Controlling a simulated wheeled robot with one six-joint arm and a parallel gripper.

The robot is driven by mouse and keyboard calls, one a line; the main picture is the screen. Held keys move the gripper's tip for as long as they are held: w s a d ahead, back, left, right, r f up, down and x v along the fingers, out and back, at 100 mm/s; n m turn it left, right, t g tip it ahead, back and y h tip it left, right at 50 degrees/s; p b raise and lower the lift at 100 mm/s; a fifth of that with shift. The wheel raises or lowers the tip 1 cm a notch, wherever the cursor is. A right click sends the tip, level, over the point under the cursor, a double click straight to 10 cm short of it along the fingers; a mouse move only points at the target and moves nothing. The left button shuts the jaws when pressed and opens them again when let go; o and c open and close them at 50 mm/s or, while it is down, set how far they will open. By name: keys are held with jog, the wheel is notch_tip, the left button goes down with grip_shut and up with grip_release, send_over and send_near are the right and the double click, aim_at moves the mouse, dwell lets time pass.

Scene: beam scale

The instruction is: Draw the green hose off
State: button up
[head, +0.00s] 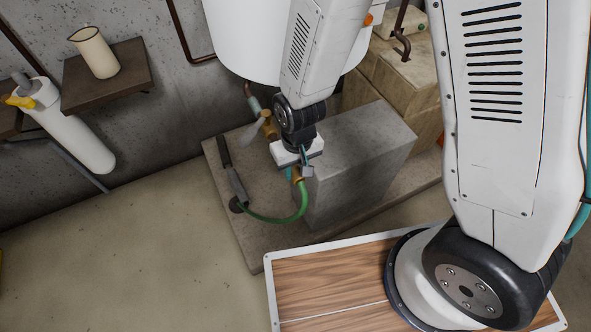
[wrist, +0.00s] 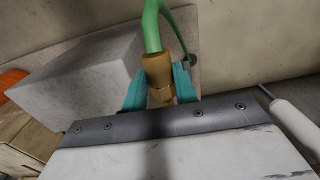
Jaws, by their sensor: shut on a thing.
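The green hose (head: 276,218) curves from my gripper (head: 297,172) down to a dark round fitting on the concrete slab. My gripper's teal fingers are shut on the brass end fitting (wrist: 158,70) of the hose, one finger on each side. The green hose (wrist: 152,28) runs away from that fitting in the wrist view. A brass tap (head: 268,126) with a grey lever sits under the white tank, just behind and left of my gripper in the head view. No tap shows at the fitting in the wrist view. My wrist hides part of the space between them in the head view.
A grey concrete block (head: 360,165) stands right of the hose. A dark-handled bar (head: 234,172) stands left of it. The white tank (head: 245,45) hangs above. A wooden panel (head: 330,285) lies in front. The floor at left is clear.

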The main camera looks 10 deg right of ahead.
jog(key=shift+r, duration=3.15)
jog(key=shift+w, duration=0.1)
